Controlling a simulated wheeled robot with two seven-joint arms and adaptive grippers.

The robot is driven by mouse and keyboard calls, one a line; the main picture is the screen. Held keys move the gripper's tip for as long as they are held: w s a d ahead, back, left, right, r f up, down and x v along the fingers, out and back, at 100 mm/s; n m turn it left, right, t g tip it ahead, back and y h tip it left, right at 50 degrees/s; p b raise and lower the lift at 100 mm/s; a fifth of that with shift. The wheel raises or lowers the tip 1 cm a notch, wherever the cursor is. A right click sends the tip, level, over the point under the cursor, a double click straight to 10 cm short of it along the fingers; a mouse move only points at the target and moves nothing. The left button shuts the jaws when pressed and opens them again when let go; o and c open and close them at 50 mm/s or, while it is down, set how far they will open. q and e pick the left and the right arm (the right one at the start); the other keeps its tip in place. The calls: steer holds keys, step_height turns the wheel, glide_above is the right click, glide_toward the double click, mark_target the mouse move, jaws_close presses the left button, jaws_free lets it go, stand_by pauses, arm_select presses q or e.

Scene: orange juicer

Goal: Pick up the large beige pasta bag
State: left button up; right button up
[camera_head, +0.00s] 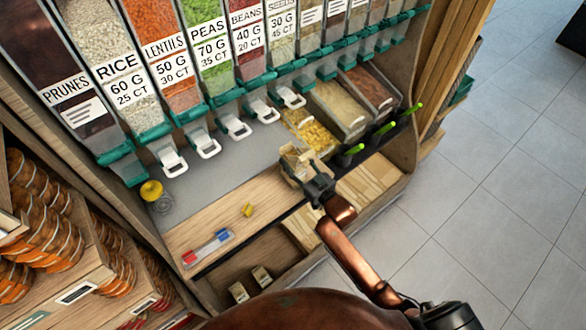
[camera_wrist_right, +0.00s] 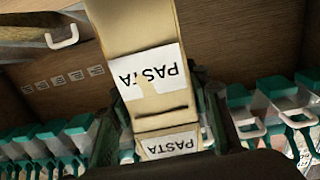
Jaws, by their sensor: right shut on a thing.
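The beige pasta bag (camera_wrist_right: 155,105) fills the middle of the right wrist view, with two white PASTA labels that read upside down. In the head view the bag (camera_head: 297,160) is above the wooden counter, near its right part. My right gripper (camera_head: 318,187) is shut on the bag, and its fingers (camera_wrist_right: 160,125) lie on both sides of it in the wrist view. I cannot tell from these frames whether the bag touches the counter. My left gripper is not in view.
Dispensers with white levers (camera_head: 237,127) line the back. An open bin of yellow pasta (camera_head: 312,132) stands behind the bag. Green-handled scoops (camera_head: 355,149) sit at the right. A yellow piece (camera_head: 248,210) and a red-blue item (camera_head: 208,247) lie on the wooden counter (camera_head: 225,217).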

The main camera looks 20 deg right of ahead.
jaws_close()
steer(key=shift+r, duration=0.15)
